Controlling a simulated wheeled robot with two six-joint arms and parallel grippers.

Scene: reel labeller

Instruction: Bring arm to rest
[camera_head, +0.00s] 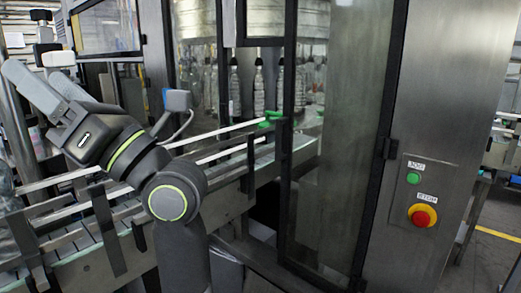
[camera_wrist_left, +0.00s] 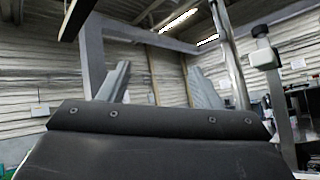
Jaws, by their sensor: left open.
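My left arm stands in the left half of the head view, dark grey with a round joint low in the middle. Its left gripper (camera_head: 34,74) points up and to the left, above the conveyor, with its two grey fingers apart. In the left wrist view the gripper (camera_wrist_left: 158,72) shows the same two fingers spread, with nothing between them, against a corrugated wall and the ceiling. The gripper touches nothing that I can see. My right gripper is in neither view.
A conveyor with rails (camera_head: 230,152) runs behind my arm into a glass-doored machine holding several clear bottles (camera_head: 259,92). A steel panel on the right has a green button (camera_head: 413,178) and a red stop button (camera_head: 422,216). A post with a clamp (camera_wrist_left: 264,58) stands right of the gripper.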

